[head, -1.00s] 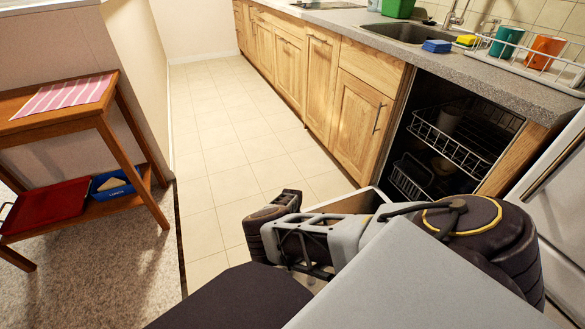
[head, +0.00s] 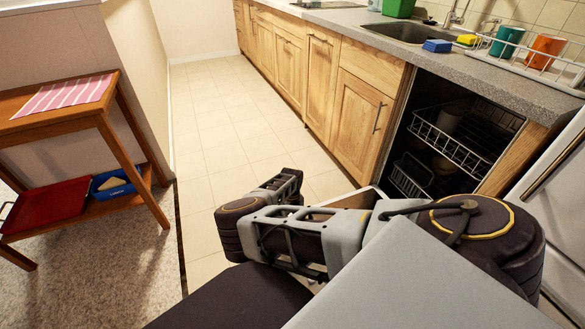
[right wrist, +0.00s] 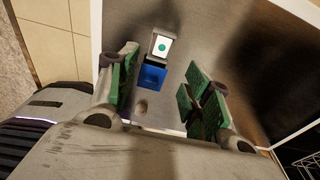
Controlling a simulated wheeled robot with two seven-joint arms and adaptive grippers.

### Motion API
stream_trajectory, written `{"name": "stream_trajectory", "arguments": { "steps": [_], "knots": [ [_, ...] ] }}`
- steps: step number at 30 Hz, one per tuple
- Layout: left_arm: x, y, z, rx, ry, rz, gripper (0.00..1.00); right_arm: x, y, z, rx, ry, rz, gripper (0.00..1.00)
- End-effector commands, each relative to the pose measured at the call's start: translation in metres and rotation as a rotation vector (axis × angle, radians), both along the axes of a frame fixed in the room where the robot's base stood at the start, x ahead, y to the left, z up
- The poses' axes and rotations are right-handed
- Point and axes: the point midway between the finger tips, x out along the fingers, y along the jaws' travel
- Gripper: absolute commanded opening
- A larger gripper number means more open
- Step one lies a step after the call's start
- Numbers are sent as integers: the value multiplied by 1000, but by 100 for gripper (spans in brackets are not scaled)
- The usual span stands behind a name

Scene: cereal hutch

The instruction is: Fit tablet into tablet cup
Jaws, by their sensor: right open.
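In the right wrist view a small white square with a green dot, seemingly the tablet (right wrist: 162,46), shows in a grey surround. Directly below it is a blue square recess or flap (right wrist: 153,75). Which of these parts is the tablet cup, and whether the tablet is seated in it, I cannot tell. Both are on the grey inner face of the open dishwasher door (right wrist: 205,45). My right gripper (right wrist: 160,97) is open, with its green pads apart on either side of the blue part and nothing between them. In the head view my right arm hides this spot. My left gripper is not in view.
The open dishwasher (head: 455,140) with its wire racks is at right, under the counter (head: 480,70). A wooden cart (head: 130,140) with a red tray (head: 45,203) and a blue box (head: 118,182) stands at left. The tiled floor (head: 230,130) between is clear.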

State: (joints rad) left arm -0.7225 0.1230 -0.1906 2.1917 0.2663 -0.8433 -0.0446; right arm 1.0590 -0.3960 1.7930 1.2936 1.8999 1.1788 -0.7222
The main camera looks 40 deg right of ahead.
Motion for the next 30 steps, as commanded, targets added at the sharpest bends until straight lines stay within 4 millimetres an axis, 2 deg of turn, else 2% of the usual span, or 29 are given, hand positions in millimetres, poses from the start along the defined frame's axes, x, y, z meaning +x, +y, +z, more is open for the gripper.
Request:
{"name": "stream_trajectory", "arguments": {
  "steps": [6, 12, 30],
  "knots": [
    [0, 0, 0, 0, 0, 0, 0, 2, -1, 15, 0, -1, -1, 49],
    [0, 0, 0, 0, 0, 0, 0, 2, -1, 20, 0, 1, -1, 49],
    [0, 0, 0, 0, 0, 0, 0, 1, -1, 21, 1, 2, 1, 49]
  ]
}}
